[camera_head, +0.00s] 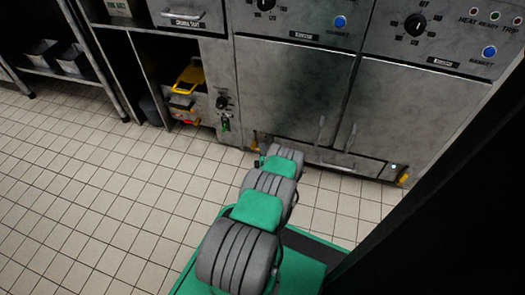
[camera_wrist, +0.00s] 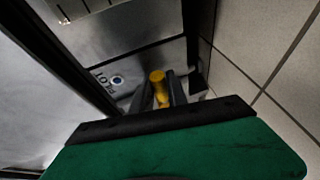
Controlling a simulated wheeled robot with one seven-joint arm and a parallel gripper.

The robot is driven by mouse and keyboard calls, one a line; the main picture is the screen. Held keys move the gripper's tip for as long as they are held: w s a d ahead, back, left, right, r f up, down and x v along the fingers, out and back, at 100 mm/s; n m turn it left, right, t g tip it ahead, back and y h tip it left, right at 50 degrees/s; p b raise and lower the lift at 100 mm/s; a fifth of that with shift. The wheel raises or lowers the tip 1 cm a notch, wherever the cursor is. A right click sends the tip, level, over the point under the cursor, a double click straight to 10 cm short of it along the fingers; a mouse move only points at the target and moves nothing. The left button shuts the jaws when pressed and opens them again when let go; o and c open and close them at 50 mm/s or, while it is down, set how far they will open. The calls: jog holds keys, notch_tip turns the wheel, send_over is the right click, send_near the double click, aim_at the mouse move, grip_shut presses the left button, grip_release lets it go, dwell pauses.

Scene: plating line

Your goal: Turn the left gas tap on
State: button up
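The left gas tap is a small yellow handle low on the left fryer front. In the wrist view the tap (camera_wrist: 157,78) lies between the two dark fingers of my gripper (camera_wrist: 161,84), one finger on each side. The gaps are too small and dark to tell whether the fingers press on it. In the head view my arm reaches to the foot of the left fryer (camera_head: 293,92) and mostly hides the gripper and that tap. A blue-centred pilot button (camera_wrist: 117,80) with a PILOT label is left of the tap.
A second yellow tap (camera_head: 403,177) is under the right fryer (camera_head: 397,112). A metal rack (camera_head: 72,62) stands at far left. The tiled floor (camera_head: 95,190) is clear.

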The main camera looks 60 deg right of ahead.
grip_shut()
dwell(1.1)
